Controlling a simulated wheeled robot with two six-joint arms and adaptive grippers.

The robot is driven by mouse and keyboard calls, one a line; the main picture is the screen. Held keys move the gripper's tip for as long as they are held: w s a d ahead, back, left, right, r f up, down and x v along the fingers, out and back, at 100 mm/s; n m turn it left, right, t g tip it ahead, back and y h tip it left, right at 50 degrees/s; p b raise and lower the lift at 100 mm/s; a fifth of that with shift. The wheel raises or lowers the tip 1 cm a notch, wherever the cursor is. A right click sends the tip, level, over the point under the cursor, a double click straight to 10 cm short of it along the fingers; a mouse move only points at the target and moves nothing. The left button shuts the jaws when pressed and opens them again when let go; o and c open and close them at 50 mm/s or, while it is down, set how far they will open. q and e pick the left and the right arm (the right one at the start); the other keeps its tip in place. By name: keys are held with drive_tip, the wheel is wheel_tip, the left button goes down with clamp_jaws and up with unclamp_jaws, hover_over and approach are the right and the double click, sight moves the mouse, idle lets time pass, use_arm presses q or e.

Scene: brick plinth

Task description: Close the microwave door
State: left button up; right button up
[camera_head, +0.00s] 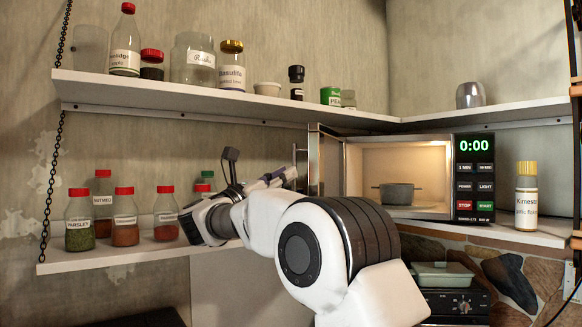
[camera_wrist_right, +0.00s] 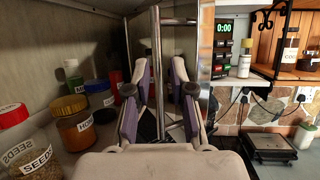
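The microwave (camera_head: 474,180) stands in the corner on the right shelf, its lit cavity showing a dark pot (camera_head: 397,193). Its door (camera_head: 326,165) is open, swung out to the left of the cavity and seen nearly edge-on. My right gripper (camera_head: 284,176) is left of the door, beside its handle (camera_head: 296,165). In the right wrist view the fingers (camera_wrist_right: 160,75) are spread apart, with the upright metal handle (camera_wrist_right: 158,60) appearing between them. I cannot tell whether either finger touches it. My left gripper is not in view.
Spice jars (camera_head: 124,216) with red lids stand on the lower left shelf (camera_head: 110,259); in the right wrist view, several jars (camera_wrist_right: 75,122) are left of the gripper. The upper shelf (camera_head: 200,99) runs above. A yellow-capped bottle (camera_head: 526,196) stands right of the microwave.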

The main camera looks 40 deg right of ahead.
sight(294, 165)
drive_tip(key=p+x, duration=0.1)
drive_tip(key=x, duration=0.1)
drive_tip(key=p+x, duration=0.1)
drive_tip(key=x, duration=0.1)
drive_tip(key=shift+a+r, duration=0.1)
drive_tip(key=shift+r, duration=0.25)
drive_tip(key=shift+w+d+f, duration=0.3)
drive_tip(key=shift+d, duration=0.05)
drive_tip(key=shift+s+a+r, duration=0.1)
drive_tip(key=shift+s, duration=0.05)
clamp_jaws()
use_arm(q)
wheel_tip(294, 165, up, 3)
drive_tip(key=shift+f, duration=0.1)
